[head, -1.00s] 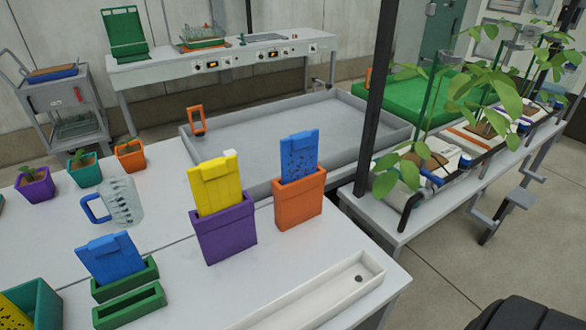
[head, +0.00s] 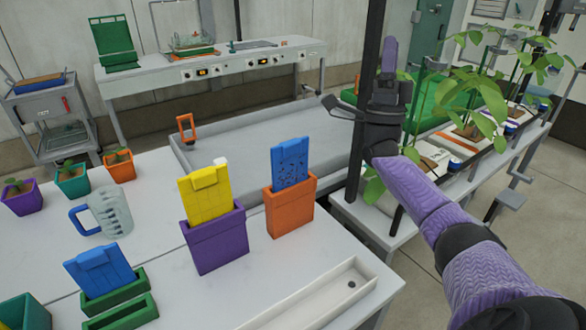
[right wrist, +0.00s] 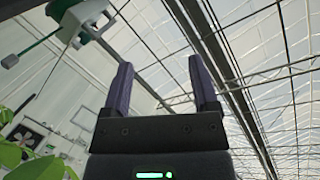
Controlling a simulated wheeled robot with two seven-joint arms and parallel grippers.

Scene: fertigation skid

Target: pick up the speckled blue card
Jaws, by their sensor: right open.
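The speckled blue card (head: 289,163) stands upright in an orange holder (head: 290,207) on the white table, its lower part hidden inside the holder. A plain blue card (head: 100,269) leans in a green holder (head: 115,292) at the front left. My right gripper (head: 365,85) is raised at the right of the head view, above and to the right of the orange holder and well apart from it. In the right wrist view, its two purple fingers (right wrist: 158,88) are spread with nothing between them, pointing up at the roof. My left gripper is out of view.
A purple holder (head: 218,238) with a yellow card (head: 205,195) stands left of the orange holder. A clear jug (head: 112,212) is farther left. A white trough (head: 320,295) lies in front. A dark post (head: 372,50) and leafy plants (head: 480,95) are near my right arm.

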